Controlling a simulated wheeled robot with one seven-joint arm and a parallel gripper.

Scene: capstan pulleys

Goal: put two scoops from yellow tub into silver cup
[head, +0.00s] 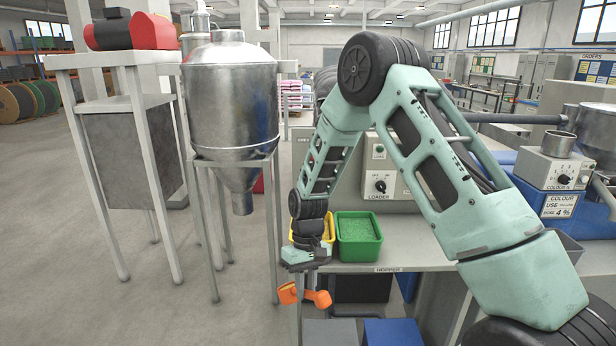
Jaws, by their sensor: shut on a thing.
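The yellow tub (328,229) stands at the left end of the bench, mostly hidden behind my wrist. Its contents cannot be seen. My gripper (303,272) hangs in front of and below the tub, near the bench's front left corner. It is shut on an orange scoop (289,294), which hangs beneath the fingers, clear of the tub. Whether the scoop holds anything cannot be told. The silver cup (558,145) stands upright on top of the grey colour unit at the right, far from my gripper. Its inside is hidden.
A green tub (359,237) of green granules stands just right of the yellow tub. A grey loader box (380,180) is behind. A steel hopper (233,95) on legs stands left. Blue and grey boxes (393,332) sit below the bench. Open floor lies left.

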